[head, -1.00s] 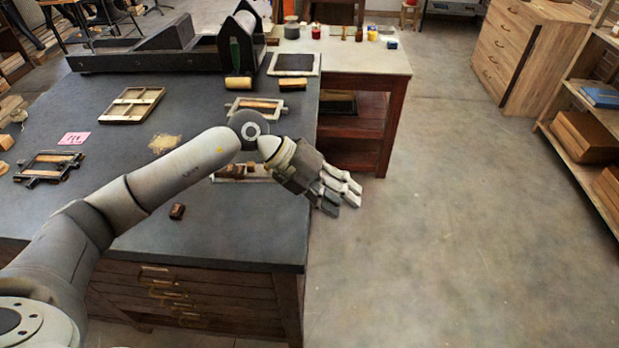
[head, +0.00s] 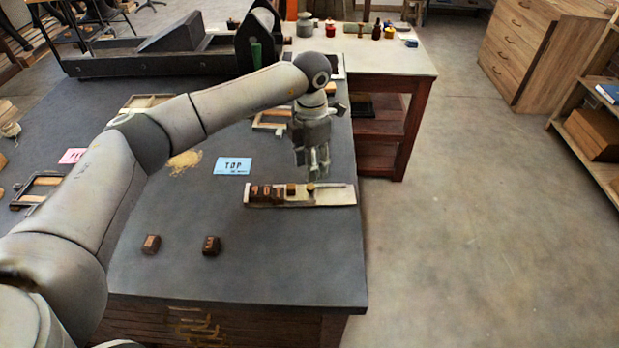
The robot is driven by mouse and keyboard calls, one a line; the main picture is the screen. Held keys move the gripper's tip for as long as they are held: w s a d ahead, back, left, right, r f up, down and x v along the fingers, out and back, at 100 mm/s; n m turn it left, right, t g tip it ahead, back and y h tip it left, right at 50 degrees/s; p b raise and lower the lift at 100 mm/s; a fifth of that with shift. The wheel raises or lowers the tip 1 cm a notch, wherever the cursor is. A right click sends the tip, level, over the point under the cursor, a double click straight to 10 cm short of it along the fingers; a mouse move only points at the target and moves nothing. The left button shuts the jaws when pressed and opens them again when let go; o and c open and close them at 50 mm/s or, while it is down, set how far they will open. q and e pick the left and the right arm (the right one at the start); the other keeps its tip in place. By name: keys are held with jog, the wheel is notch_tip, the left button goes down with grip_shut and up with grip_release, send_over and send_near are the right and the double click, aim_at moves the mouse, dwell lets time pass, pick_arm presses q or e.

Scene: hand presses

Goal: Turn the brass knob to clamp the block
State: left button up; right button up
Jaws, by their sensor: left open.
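A pale, narrow tray (head: 330,197) lies near the right edge of the dark bench. Several dark brown blocks (head: 265,193) sit in its left part, and a smaller brown block (head: 291,189) stands apart to their right. A small brass-coloured piece, seemingly the knob (head: 311,188), shows near the tray's middle right. My left gripper (head: 318,172) points down just above and behind this piece. It is open with nothing visible in it; whether the fingertips touch anything is unclear. My right gripper is out of view.
Two loose brown blocks (head: 151,244) (head: 211,245) lie on the bench (head: 270,265) in front. The bench's right edge is close to the tray, with open floor beyond.

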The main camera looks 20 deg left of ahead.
aim_at(311, 186)
pick_arm(q)
notch_tip(311, 186, down, 6)
jog(key=shift+a+r+p, duration=0.15)
jog(key=shift+p, duration=0.55)
jog(key=shift+f, duration=0.55)
grip_shut()
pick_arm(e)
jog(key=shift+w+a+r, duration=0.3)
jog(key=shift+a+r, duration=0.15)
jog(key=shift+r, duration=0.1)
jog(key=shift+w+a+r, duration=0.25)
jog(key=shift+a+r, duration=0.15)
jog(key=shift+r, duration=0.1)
